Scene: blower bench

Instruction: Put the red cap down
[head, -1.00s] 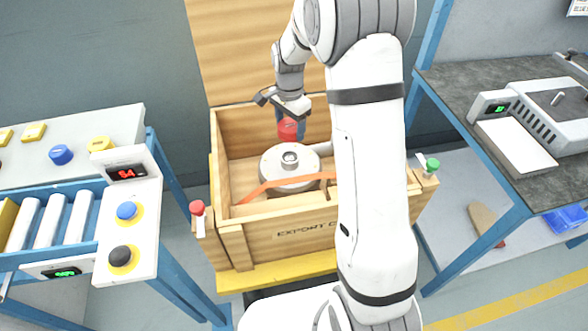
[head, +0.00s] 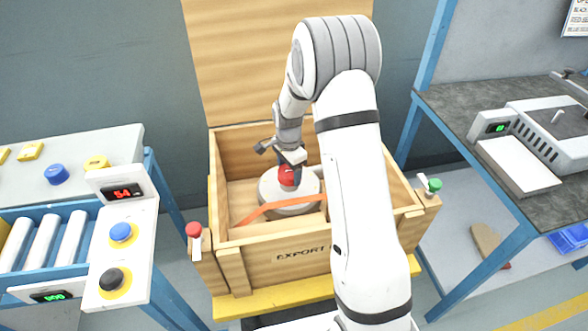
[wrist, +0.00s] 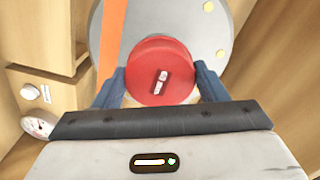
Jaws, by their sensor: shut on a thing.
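My gripper (head: 290,166) is shut on the red cap (wrist: 160,72), with a blue finger on each side of it. The cap is round, with a small pale mark on top; it also shows in the head view (head: 287,176). It is over the middle of the round grey blower (head: 279,205), where it hides the central outlet. I cannot tell whether the cap touches the outlet or is just above it. The blower also shows in the wrist view (wrist: 222,20), below the cap. It sits inside the open wooden crate (head: 285,254).
An orange strap (head: 258,213) crosses the blower. Red (head: 193,230) and green (head: 434,185) knobs stand at the crate's front corners. A conveyor bench with buttons (head: 121,232) is at left. A dark bench (head: 470,110) with a grey device is at right.

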